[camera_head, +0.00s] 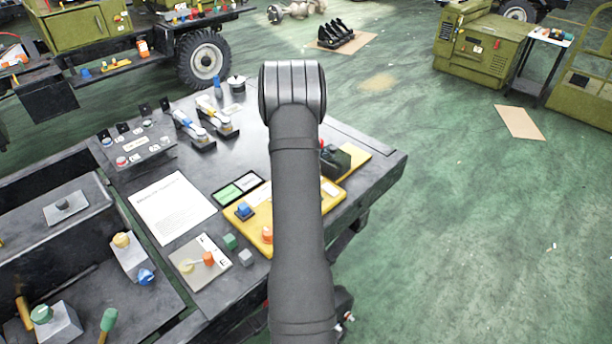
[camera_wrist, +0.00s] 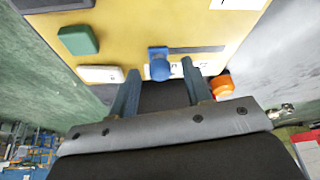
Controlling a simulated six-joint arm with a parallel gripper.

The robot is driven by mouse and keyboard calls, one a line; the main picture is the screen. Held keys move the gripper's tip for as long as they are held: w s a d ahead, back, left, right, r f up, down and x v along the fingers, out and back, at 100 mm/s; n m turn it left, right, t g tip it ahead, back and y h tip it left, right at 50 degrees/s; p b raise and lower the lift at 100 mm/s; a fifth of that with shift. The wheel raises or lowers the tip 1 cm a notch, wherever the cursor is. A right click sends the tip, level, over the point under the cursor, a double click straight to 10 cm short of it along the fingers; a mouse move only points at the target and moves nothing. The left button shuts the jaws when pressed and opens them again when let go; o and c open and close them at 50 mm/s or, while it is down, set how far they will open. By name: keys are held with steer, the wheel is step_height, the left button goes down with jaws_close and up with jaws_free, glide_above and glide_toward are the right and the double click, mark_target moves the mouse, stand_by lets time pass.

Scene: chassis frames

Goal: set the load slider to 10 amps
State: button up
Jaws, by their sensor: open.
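In the wrist view, a blue knob (camera_wrist: 160,66) stands on a yellow panel (camera_wrist: 130,25), at the left end of a dark slot (camera_wrist: 197,50). A white label with unreadable marks lies beside the knob. My gripper (camera_wrist: 162,80) is open and empty, with one finger on each side of the knob in the picture. I cannot tell whether either finger touches it. In the head view, my arm covers the middle of the yellow panel (camera_head: 352,160) and hides my gripper. The amp scale cannot be read.
In the wrist view, a green block (camera_wrist: 78,40), a white piece (camera_wrist: 101,74) and an orange knob (camera_wrist: 221,86) are near the fingers. In the head view, a white sheet (camera_head: 172,207), a green-lit display (camera_head: 238,188) and several knobs crowd the table left of my arm.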

jaws_close()
steer(key=shift+w+a, duration=1.75)
steer(key=shift+a, duration=0.05)
jaws_free()
steer(key=v, duration=1.7)
steer(key=shift+r, duration=0.2)
steer(key=shift+f, duration=0.1)
